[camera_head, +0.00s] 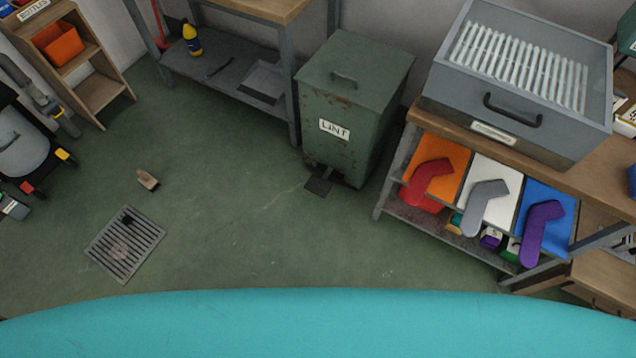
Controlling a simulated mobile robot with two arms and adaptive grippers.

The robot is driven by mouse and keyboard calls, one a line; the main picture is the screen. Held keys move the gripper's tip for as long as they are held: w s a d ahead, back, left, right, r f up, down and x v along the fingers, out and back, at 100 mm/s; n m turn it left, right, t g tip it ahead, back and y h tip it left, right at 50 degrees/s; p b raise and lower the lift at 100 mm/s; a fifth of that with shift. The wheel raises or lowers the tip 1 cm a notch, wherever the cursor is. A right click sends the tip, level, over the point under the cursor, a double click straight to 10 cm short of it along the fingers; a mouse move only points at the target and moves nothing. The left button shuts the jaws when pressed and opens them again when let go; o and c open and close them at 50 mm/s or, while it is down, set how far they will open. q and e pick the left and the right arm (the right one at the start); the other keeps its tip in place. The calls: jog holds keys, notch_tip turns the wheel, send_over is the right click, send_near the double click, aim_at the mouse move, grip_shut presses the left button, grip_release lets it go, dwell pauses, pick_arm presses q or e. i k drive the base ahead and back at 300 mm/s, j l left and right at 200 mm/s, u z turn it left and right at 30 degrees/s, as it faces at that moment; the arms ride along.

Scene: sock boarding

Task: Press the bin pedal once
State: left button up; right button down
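The bin is a worn green metal box (345,100) with a white LINT label and a handle on its lid. It stands upright on the floor between two benches, and its lid is shut. Its dark pedal (318,186) sticks out at floor level at the front. Nothing touches the pedal. Neither of my grippers is in view.
A large teal surface (320,325) fills the bottom edge. A workbench (460,130) with a grey ribbed box stands right of the bin, another bench (225,75) left. A floor drain (125,243) and small brush (148,180) lie left. Floor before the pedal is clear.

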aim_at(321, 187)
jog(key=i+j+z, duration=0.15)
jog(key=z, duration=0.65)
jog(key=i+j+z, duration=0.2)
jog(key=j+z, duration=0.2)
jog(key=j, duration=0.5)
jog(key=j+z, duration=0.45)
jog(key=j, duration=1.3)
jog(key=i+j, duration=0.1)
jog(key=j, duration=0.75)
